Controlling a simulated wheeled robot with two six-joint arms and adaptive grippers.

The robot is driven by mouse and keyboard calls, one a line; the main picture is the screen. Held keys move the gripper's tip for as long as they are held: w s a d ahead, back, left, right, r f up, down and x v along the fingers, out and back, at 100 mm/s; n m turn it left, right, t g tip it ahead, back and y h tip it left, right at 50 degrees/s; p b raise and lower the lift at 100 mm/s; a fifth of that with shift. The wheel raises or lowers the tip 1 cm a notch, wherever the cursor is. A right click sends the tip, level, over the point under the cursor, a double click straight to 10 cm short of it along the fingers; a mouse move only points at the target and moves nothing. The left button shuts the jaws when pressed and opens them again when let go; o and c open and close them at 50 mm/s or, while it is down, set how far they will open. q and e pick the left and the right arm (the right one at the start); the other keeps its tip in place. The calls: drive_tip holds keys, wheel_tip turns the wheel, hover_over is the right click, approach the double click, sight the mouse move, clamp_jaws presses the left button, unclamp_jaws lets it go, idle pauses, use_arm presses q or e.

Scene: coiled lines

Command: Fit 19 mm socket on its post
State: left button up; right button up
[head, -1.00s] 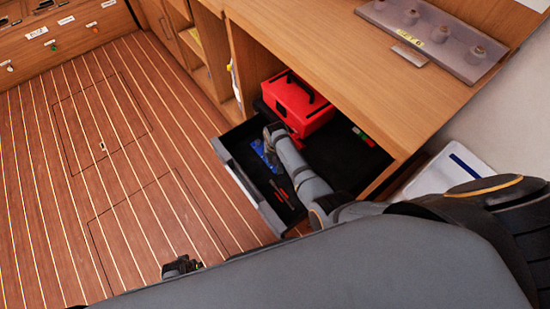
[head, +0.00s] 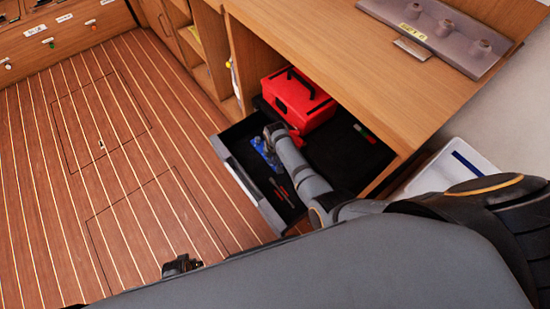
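A grey rack plate (head: 456,52) with several posts or sockets on it lies on the counter at the top right, with a yellow label on it. I cannot tell which of these belongs to the 19 mm size, and I cannot make out a 19 mm socket anywhere. My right gripper (head: 270,143) is down inside the open drawer, at the blue items (head: 260,153). Its fingers are too small and covered to show whether they are open or hold anything. My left gripper (head: 181,265) shows only as a dark shape low over the floor, its fingers unclear.
The open drawer (head: 236,174) sticks out under the counter (head: 330,45). A red toolbox (head: 296,100) stands at its back, close to my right arm. Red-handled tools (head: 280,191) lie near its front. A white bin (head: 452,160) stands right of the cabinet. The plank floor (head: 80,220) is clear.

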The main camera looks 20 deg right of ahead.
drive_tip(key=o, duration=0.8)
drive_tip(key=shift+c, duration=0.2)
wheel_tip(320, 180, up, 5)
drive_tip(key=p, duration=0.5)
drive_tip(key=shift+r+p, duration=0.15)
drive_tip(key=shift+p, duration=0.2)
wheel_tip(320, 180, up, 7)
drive_tip(key=s, duration=0.1)
drive_tip(key=shift+a, duration=0.1)
